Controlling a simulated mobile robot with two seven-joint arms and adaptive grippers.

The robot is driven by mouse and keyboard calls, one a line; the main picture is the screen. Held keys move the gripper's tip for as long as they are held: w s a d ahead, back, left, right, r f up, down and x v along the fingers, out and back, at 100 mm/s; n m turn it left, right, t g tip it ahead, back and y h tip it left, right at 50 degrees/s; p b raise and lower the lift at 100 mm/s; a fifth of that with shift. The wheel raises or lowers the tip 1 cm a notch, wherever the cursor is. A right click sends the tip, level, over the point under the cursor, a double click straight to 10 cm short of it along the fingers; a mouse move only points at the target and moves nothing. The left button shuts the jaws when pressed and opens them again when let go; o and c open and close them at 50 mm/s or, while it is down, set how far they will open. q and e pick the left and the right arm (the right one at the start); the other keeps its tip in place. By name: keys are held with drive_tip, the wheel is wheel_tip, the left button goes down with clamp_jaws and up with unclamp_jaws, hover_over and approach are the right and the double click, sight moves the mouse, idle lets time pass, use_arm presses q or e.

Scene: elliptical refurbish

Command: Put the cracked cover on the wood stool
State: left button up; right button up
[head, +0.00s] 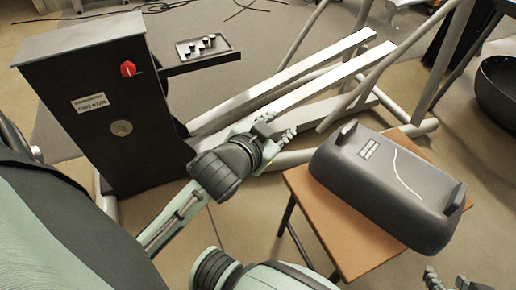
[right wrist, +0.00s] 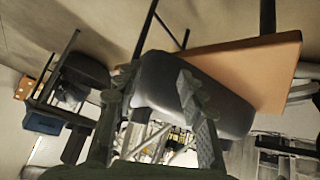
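The cracked cover (head: 385,190) is a dark grey rounded shell with a pale crack line and a small label. It rests on the wood stool (head: 310,205), lying across its top and overhanging the right side. In the right wrist view the cover (right wrist: 165,85) shows beyond the fingers, against the orange-brown stool top (right wrist: 260,70). My left gripper (head: 279,126) is open and empty, left of the stool and near the pale frame rails. My right gripper (head: 447,278) is at the bottom right edge, apart from the cover; the right wrist view shows its fingers spread with nothing gripped.
A black housing (head: 105,115) with a red knob stands at the left. A small tray (head: 185,56) with several small parts sits beside it. Pale frame rails (head: 280,95) run behind the stool. A black bowl-like object (head: 500,95) is at the right edge.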

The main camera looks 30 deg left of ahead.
use_arm(q)
drive_tip(key=s+f+g, duration=0.5)
drive_tip(key=s+f, duration=0.4)
drive_tip(key=shift+s+a+n, duration=0.2)
drive_tip(key=shift+s+n, duration=0.1)
drive_tip(key=shift+n, duration=0.1)
